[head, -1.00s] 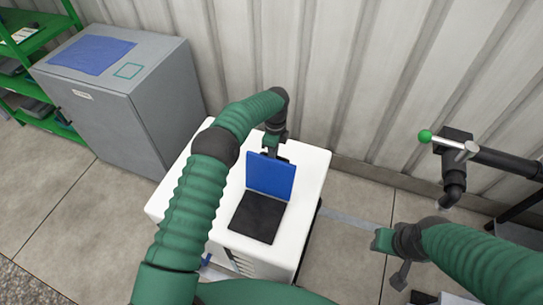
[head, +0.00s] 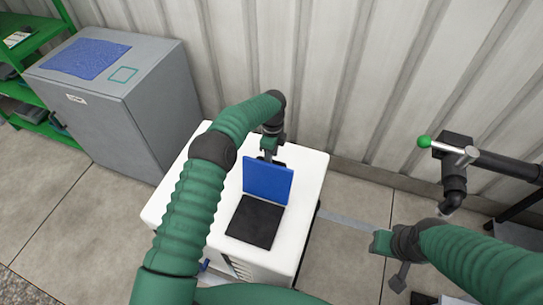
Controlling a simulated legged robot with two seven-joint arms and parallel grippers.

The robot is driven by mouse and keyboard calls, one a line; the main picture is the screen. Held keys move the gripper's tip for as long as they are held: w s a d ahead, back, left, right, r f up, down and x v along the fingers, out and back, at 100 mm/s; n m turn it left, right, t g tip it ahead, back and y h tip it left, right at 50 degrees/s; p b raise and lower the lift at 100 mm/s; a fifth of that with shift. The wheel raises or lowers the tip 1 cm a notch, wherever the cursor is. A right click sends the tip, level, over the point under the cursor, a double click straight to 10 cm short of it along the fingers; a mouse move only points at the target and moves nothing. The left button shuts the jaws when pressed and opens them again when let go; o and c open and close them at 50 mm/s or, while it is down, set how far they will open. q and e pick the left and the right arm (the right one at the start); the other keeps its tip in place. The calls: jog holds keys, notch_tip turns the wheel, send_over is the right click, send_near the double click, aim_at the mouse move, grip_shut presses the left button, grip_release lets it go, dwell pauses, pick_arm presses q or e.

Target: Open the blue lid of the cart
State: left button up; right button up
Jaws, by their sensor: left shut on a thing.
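The blue lid (head: 267,182) of the white cart (head: 307,190) stands raised, roughly upright, at the back of a dark square opening (head: 256,221) in the cart's top. My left gripper (head: 267,158) is at the lid's top edge, partly hidden behind it, and is shut on the lid. My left arm arches over the cart's left side. My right gripper (head: 398,278) is to the right of the cart, low and away from it; its fingers are too unclear to judge.
A grey cabinet (head: 140,120) with a blue patch on top stands left of the cart, beside green shelves (head: 40,60). A corrugated wall (head: 350,80) is close behind. A dark pipe with a green-knobbed valve handle (head: 445,145) is at the right.

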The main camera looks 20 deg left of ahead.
pick_arm(q)
jog(key=shift+w+r, duration=0.15)
jog(key=shift+r, duration=0.05)
dwell(0.3)
notch_tip(320, 180, up, 16)
jog(key=w+p, duration=0.1)
jog(key=shift+r, duration=0.2)
jog(key=shift+d, duration=0.1)
jog(key=s+a+f+n+t, duration=0.1)
jog(key=s+n, duration=0.8)
jog(key=s, duration=0.6)
jog(key=s+a+f+n+t, duration=0.2)
jog(key=s+n, duration=0.8)
jog(key=s, duration=0.5)
jog(key=shift+f, duration=0.15)
jog(key=shift+a, duration=0.1)
